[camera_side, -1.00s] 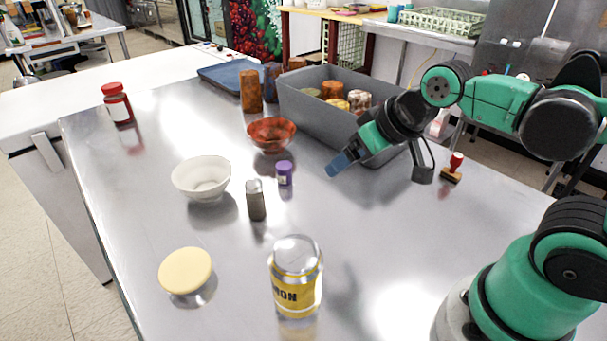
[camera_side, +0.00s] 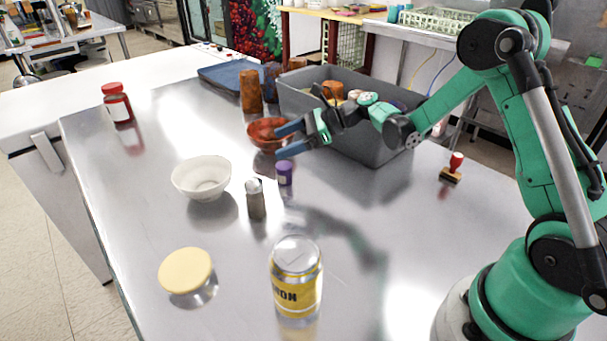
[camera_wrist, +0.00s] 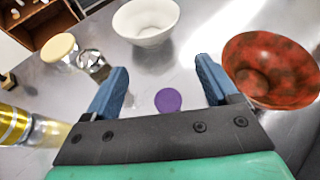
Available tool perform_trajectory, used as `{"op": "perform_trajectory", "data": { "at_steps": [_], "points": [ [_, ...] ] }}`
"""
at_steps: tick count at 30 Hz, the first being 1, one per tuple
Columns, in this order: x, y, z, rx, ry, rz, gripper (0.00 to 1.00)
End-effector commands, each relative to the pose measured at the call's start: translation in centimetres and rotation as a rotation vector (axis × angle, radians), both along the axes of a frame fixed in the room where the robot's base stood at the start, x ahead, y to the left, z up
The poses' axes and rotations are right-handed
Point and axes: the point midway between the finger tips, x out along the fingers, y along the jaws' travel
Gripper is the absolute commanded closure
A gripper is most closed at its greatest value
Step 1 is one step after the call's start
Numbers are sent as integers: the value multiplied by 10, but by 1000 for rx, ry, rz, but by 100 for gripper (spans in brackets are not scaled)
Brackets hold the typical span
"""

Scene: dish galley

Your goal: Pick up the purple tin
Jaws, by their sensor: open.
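The purple tin (camera_side: 285,173) is a small upright cylinder on the steel table. In the wrist view its round purple top (camera_wrist: 168,100) shows between my two fingers, a little beyond the palm. My gripper (camera_side: 283,142) is open and empty, with blue fingers spread. In the side view it hovers above the tin, in front of the red bowl. In the wrist view my gripper (camera_wrist: 165,82) has one finger on each side of the tin, with no contact visible.
A red-brown bowl (camera_wrist: 272,72) stands close beside my right finger in the wrist view. A shaker (camera_side: 256,200) and a white bowl (camera_side: 202,178) stand left of the tin. A grey bin (camera_side: 372,148) is behind; a yellow can (camera_side: 297,285) is in front.

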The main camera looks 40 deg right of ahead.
Motion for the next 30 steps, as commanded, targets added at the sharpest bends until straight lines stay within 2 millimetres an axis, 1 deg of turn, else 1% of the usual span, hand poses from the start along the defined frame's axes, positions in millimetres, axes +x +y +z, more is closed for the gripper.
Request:
{"op": "perform_trajectory", "data": {
  "at_steps": [3,9,17,22,24,27,30],
  "points": [
    [2,-2,-8,48,21,-17,19],
    [2,-2,-33,52,23,-17,19],
    [2,-2,-51,50,22,-17,19],
    [2,-2,-74,50,22,-18,19],
    [9,7,-79,49,22,-13,19],
    [16,16,-83,49,21,-14,19],
    [19,20,-85,49,21,-16,19]
  ]
}}
